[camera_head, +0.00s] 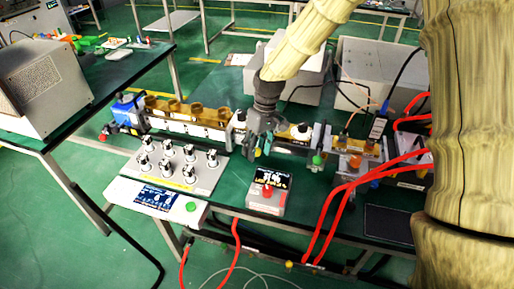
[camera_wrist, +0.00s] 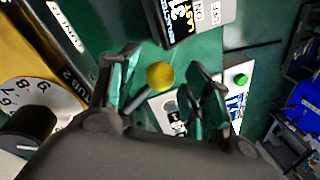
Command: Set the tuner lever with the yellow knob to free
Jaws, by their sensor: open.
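The yellow knob (camera_wrist: 160,75) shows in the wrist view, on a short dark lever rod (camera_wrist: 136,100) that runs down and left from it. My gripper (camera_wrist: 163,68) is open, with one finger on each side of the knob. I cannot tell whether either finger touches it. In the head view my gripper (camera_head: 258,143) is low over the middle of the bench, at the front of the waveguide row, and I cannot make out the yellow knob there. The lever's base and any free mark are not clear.
A white numbered dial (camera_wrist: 30,105) with a black knob is at the left in the wrist view. In the head view, a box with a red button (camera_head: 267,191) sits in front of my gripper, and a panel with several metal knobs (camera_head: 180,165) is left. Red cables (camera_head: 335,205) run at right.

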